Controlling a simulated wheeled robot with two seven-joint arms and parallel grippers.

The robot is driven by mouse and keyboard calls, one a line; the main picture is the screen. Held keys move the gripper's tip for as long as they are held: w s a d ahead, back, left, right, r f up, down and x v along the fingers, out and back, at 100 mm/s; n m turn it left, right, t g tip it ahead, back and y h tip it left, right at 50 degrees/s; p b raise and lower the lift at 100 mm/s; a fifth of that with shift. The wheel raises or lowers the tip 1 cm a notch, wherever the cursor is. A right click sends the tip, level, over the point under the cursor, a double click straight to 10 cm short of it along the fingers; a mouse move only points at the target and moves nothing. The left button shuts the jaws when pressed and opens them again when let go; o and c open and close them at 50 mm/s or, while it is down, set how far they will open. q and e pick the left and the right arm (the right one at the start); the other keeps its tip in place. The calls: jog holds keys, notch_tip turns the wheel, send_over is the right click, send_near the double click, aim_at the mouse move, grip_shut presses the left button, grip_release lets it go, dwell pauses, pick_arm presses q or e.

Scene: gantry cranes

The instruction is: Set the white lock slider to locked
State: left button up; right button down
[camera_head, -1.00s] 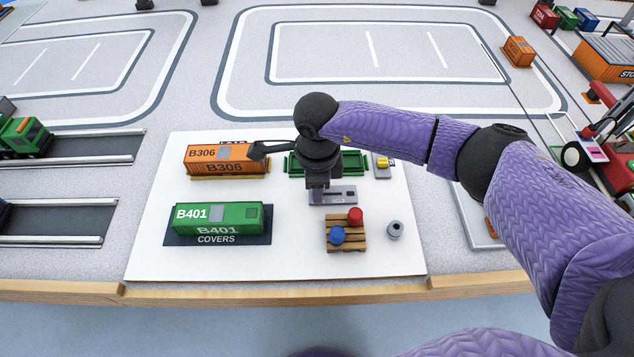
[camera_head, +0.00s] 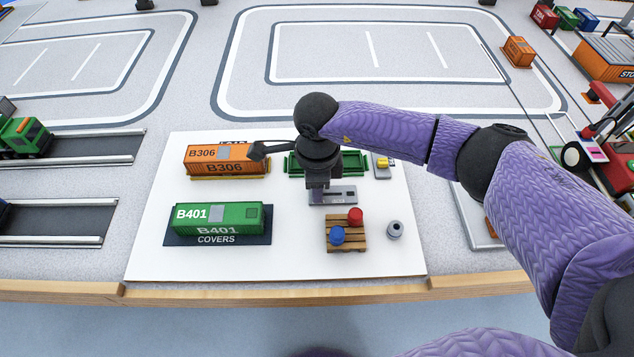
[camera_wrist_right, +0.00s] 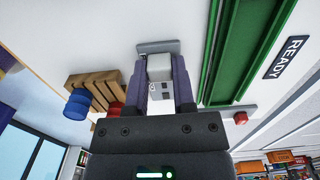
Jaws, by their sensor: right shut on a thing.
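The grey lock plate (camera_head: 345,194) lies on the white board, in front of the green tray. My right gripper (camera_head: 318,196) points down over the left part of the plate and hides what is between its fingers in the head view. In the right wrist view, the gripper (camera_wrist_right: 164,80) is shut on the white lock slider (camera_wrist_right: 160,68), with one purple finger on each side. The end of the grey plate (camera_wrist_right: 158,46) shows beyond the slider. My left gripper is in neither view.
Close by are the green tray (camera_head: 355,164), a yellow switch (camera_head: 383,163), a pallet (camera_head: 346,245) with red and blue cylinders, and a grey knob (camera_head: 394,230). Orange container B306 (camera_head: 225,160) and green container B401 (camera_head: 216,217) stand to the left.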

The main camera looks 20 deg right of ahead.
aim_at(341, 194)
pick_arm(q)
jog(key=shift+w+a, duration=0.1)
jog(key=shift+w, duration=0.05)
pick_arm(e)
jog(key=shift+d, duration=0.3)
jog(key=d, duration=0.1)
jog(key=s+d+p, duration=0.1)
jog(key=shift+d+r, duration=0.15)
jog(key=shift+d, duration=0.65)
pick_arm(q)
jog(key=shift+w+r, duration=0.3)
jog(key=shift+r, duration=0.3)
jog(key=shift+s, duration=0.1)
pick_arm(e)
jog(key=shift+c, duration=2.2)
grip_release()
jog(key=shift+s+d, duration=0.1)
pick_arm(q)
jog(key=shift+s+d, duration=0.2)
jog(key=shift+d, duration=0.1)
